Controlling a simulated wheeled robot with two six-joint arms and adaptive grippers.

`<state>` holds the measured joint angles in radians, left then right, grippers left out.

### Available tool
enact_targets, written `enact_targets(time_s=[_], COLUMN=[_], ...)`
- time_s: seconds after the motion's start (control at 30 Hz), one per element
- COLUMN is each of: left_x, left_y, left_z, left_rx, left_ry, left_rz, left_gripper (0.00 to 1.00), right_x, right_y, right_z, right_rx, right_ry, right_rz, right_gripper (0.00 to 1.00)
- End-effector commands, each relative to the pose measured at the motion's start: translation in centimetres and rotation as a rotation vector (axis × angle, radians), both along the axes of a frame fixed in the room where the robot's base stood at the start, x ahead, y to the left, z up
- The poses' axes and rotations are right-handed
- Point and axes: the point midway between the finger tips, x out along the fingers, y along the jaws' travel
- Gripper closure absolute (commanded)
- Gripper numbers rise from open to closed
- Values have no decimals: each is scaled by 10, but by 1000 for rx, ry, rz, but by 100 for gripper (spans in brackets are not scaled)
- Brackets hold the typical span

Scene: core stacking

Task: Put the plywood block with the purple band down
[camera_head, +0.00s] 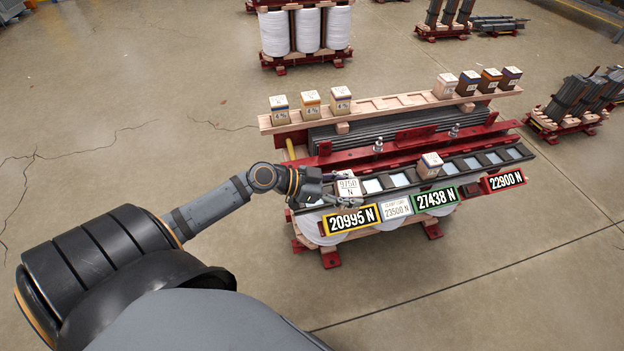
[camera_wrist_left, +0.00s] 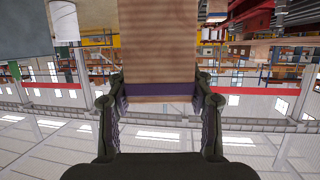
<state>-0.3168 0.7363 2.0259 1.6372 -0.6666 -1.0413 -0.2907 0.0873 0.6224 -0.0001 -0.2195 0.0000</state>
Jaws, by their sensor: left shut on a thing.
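The plywood block with the purple band (camera_wrist_left: 160,45) fills the top middle of the left wrist view, its purple band level with the fingertips. My left gripper (camera_wrist_left: 160,90) is shut on it, one finger on each side. In the head view, my left gripper (camera_head: 335,188) is at the left end of the front slotted rack (camera_head: 398,193). The held block (camera_head: 349,186) shows a white top marked 9750 N there. The fingers hide part of it, and I cannot tell whether its base touches the rack. My right gripper is out of view.
Another block (camera_head: 430,165) stands further right on the front rack, with pale slots around it. Signs hang along the front, including a yellow-framed 20995 N sign (camera_head: 352,219) below the gripper. The back wooden rail (camera_head: 392,103) carries several blocks at both ends.

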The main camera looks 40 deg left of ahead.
Motion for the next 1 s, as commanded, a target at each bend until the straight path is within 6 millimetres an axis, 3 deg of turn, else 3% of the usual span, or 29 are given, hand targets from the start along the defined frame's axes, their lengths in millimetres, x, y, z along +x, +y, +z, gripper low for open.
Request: enact_targets(time_s=[0.03, 0.1, 0.23, 0.47, 0.87, 1.0], left_x=[13, 27, 42, 45, 44, 44], left_y=[-5, -8, -8, -3, 83, 108], left_z=[-15, -10, 1, 6, -31, -63], left_rx=[-2, -1, -1, 3, 6, -1], left_ry=[-14, -12, -3, 6, 12, 11], left_rz=[23, 67, 128, 151, 155, 158], left_gripper=[86, 86, 86, 86, 86, 86], right_x=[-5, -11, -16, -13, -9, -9], right_y=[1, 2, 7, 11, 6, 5], right_z=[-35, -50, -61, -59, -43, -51], right_rx=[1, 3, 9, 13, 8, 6], right_ry=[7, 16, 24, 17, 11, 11], right_rz=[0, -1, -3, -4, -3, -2], right_gripper=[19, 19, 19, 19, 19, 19])
